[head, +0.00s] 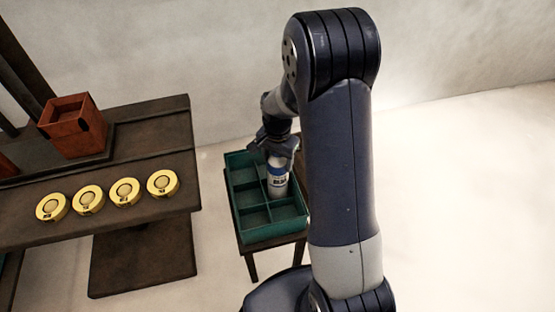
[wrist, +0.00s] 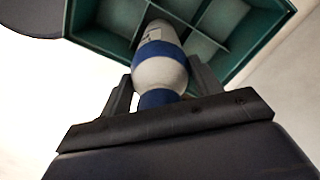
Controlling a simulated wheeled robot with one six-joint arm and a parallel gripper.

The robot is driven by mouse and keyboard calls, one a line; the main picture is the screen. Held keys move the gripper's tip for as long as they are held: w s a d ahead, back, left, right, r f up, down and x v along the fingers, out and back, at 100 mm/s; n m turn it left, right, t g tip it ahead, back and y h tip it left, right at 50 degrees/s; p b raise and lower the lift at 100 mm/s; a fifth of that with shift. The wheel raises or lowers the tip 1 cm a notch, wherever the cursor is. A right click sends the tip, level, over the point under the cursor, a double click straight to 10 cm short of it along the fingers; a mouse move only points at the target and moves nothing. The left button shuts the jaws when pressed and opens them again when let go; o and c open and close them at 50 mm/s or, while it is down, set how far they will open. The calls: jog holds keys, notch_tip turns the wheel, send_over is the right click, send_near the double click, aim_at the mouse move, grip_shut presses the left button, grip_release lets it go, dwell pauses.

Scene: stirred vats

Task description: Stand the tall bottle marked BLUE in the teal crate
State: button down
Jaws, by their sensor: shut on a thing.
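The tall bottle (head: 277,182) is white with a blue band and a dark label whose letters are too small to read surely. It is upright in the head view, at the teal crate (head: 275,235). My gripper (head: 277,150) is shut on the bottle's upper part from above. In the wrist view the bottle (wrist: 158,72) sits between the two fingers (wrist: 160,95), its lower end over or in one of the crate's compartments (wrist: 255,52). I cannot tell whether its base touches the crate floor. The compartments that show look empty.
The crate stands on a small dark stand (head: 272,247). To the left is a dark bench (head: 120,222) with several yellow round discs (head: 124,191) and a red-brown box (head: 74,127). Pale floor (head: 460,200) lies clear to the right.

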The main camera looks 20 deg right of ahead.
jog(key=shift+f, duration=0.1)
jog(key=shift+c, duration=2)
grip_release()
notch_tip(320, 180, up, 12)
jog(key=shift+r+p, duration=0.2)
jog(key=shift+p, duration=1)
jog(key=shift+f, duration=0.1)
notch_tip(320, 180, down, 13)
jog(key=b, duration=0.3)
jog(key=shift+r+p, duration=0.7)
jog(key=shift+r, duration=1.7)
